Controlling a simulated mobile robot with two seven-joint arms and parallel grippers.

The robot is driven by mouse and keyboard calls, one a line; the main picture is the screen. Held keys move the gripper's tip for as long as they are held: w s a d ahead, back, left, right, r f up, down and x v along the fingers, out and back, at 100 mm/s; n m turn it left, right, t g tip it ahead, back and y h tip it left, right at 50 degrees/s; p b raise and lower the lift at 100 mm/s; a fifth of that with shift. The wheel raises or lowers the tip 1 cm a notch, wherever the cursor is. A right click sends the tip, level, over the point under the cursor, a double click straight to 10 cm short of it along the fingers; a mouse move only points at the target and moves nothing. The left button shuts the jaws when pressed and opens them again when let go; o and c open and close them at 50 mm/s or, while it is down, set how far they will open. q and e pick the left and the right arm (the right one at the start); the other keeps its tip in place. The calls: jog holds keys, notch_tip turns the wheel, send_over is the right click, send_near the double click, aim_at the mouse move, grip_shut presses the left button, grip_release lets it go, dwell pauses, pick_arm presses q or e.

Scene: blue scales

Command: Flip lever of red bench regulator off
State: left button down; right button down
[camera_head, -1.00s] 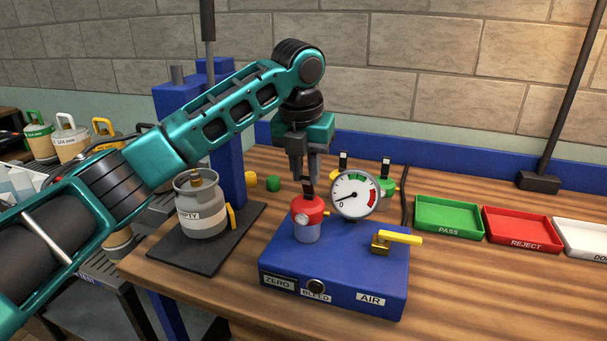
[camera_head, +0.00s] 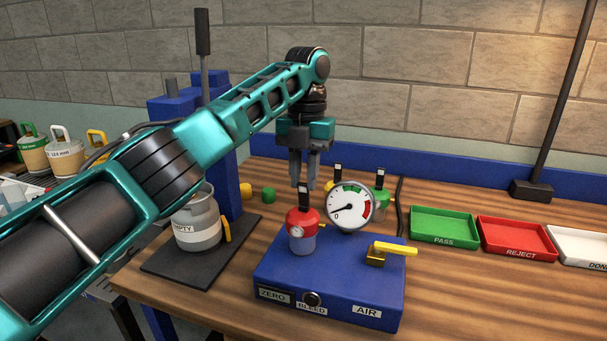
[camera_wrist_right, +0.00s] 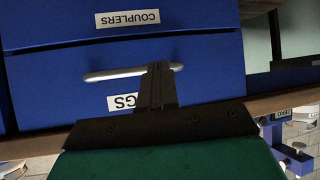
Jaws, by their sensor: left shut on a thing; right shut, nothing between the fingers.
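The red bench regulator (camera_head: 302,222) stands at the left of the blue bench block (camera_head: 285,268), with a grey lower body. Its dark lever (camera_head: 304,198) stands up from the red top, with a pale mark near its upper end. My left gripper (camera_head: 304,184) points down from above, its fingertips on either side of the lever's upper end, shut on it. My right gripper (camera_wrist_right: 155,80) is shut and empty in the right wrist view, in front of a blue drawer's handle (camera_wrist_right: 105,74); I cannot tell whether they touch.
A round gauge (camera_head: 350,206) stands right beside the red regulator. A green regulator (camera_head: 380,203) is behind it, and a yellow air valve handle (camera_head: 394,248) at right. A grey cylinder (camera_head: 196,225) stands left. Green (camera_head: 444,227) and red (camera_head: 517,239) trays lie right.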

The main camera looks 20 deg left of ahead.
pick_arm(q)
jog(key=shift+f, duration=0.1)
dwell(0.3)
jog(key=c, duration=1.1)
grip_release()
jog(key=shift+o, duration=0.7)
